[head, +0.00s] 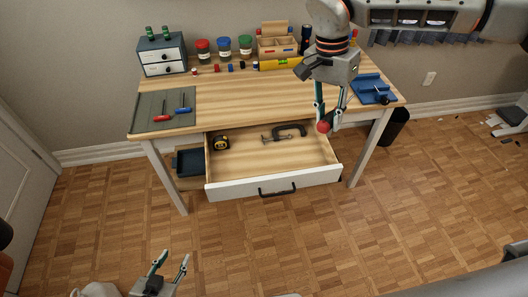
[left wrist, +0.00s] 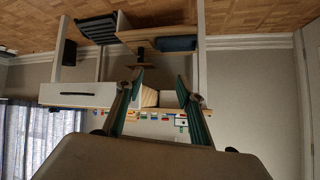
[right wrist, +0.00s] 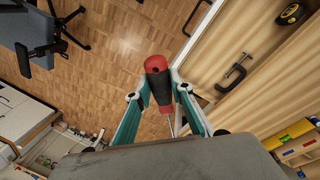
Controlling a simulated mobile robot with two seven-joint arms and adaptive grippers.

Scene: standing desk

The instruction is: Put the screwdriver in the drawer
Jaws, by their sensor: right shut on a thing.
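The screwdriver (right wrist: 158,85) has a red and black handle and a thin metal shaft. My right gripper (right wrist: 156,100) is shut on it; its red end also shows in the head view (head: 323,127). There my right gripper (head: 329,118) is above the drawer's right rear part, near the desk's front edge. The drawer (head: 250,186) is pulled open, with a white front and dark handle. It holds a yellow-black tape measure (head: 221,143) and a dark clamp (head: 290,131). My left gripper (head: 170,268) is open and empty, low in front of the desk; its spread fingers show in the left wrist view (left wrist: 160,90).
A grey mat (head: 150,112) on the desk's left carries smaller red (head: 162,117) and blue (head: 182,109) tools. A small drawer box (head: 161,54), jars and an organizer line the back. A blue item (head: 371,89) lies at right. The drawer's front half is bare.

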